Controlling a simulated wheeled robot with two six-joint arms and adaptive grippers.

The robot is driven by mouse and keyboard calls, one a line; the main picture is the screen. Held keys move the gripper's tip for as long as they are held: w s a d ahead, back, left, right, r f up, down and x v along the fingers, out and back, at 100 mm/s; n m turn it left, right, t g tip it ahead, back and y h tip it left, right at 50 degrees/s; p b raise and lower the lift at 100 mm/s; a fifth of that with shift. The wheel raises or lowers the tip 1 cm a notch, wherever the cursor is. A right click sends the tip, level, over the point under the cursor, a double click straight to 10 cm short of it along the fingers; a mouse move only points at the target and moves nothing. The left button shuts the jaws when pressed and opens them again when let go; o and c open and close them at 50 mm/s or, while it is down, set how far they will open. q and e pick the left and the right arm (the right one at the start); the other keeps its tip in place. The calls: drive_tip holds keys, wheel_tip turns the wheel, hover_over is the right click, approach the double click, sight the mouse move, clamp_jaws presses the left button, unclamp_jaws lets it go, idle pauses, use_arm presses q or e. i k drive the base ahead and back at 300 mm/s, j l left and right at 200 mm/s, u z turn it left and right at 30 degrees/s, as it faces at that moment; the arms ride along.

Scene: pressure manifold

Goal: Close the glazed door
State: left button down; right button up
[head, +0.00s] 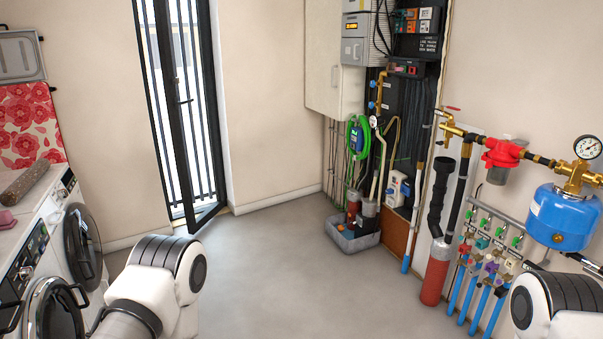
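The glazed door (180,100) is tall and narrow with a dark frame, in the back wall left of centre. It stands ajar, its lower corner swung into the room over the grey floor. A dark handle (185,101) sits on its stile at mid height. Vertical bars show through and beside the glass. Parts of my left arm show at the lower left and of my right arm at the lower right, both well short of the door. Neither gripper shows in the head view.
Washing machines (50,265) with round doors stand along the left wall. A grey bin (352,234) sits on the floor by the pipework. A blue pressure tank (563,216) and a manifold (490,250) line the right wall. The floor (290,260) in the middle is clear.

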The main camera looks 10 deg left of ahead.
sight(193, 225)
drive_tip(key=i+j+u, duration=0.4)
drive_tip(key=i, duration=0.3)
drive_tip(key=i+u, duration=0.35)
drive_tip(key=i, duration=0.4)
drive_tip(key=i+l+u, duration=0.2)
drive_tip(key=i+u, duration=0.2)
drive_tip(key=i, duration=0.3)
